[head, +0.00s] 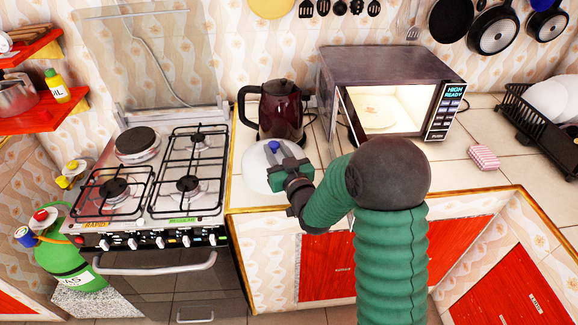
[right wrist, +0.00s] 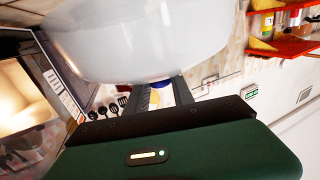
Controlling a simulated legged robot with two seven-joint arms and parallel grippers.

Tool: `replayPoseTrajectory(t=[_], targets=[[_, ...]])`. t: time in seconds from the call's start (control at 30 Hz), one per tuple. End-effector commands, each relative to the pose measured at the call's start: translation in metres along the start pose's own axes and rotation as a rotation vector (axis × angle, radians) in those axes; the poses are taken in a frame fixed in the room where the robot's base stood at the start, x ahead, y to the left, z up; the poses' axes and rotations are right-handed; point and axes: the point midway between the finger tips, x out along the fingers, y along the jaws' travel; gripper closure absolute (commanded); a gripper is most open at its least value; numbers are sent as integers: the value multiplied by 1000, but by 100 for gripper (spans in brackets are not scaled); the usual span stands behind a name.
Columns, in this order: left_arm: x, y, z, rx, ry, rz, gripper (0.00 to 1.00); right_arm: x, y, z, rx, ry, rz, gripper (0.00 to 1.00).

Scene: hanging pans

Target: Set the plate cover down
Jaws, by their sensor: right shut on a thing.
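The plate cover (head: 256,172) is a pale, translucent dome with a blue knob. In the head view it is over the counter between the stove and the microwave, in front of the kettle. I cannot tell whether its rim touches the counter. My right gripper (head: 280,155) is shut on its blue knob. In the right wrist view the cover (right wrist: 140,40) fills the top, with the knob between the fingers (right wrist: 165,92). My left gripper is not in view.
A dark red kettle (head: 281,108) stands right behind the cover. The microwave (head: 345,75) is open and lit, with a plate (head: 374,118) inside. The gas stove (head: 165,180) is to the left. Tiled counter (head: 440,152) is free in front of the microwave, beside a pink sponge (head: 484,158).

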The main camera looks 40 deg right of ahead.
Motion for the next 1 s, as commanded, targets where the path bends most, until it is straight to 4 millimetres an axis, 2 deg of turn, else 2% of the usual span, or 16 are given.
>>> replayPoseTrajectory(t=[0.03, 0.3, 0.6, 0.63, 0.7, 0.8, 1.0], targets=[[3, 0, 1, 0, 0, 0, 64, 0, 0, 12, 1, -2, 0, 100], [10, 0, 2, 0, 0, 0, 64, 0, -2, 53, -1, 1, -2, 100], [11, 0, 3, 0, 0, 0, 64, 0, -1, 56, -1, 2, -2, 100], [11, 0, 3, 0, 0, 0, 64, 0, -1, 56, -1, 2, -2, 70], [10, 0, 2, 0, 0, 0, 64, 1, -1, 55, -1, 1, -1, 61], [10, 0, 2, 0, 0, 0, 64, 1, -1, 55, -1, 1, -1, 49], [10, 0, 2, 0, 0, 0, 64, 1, -1, 55, -1, 2, -2, 49]])
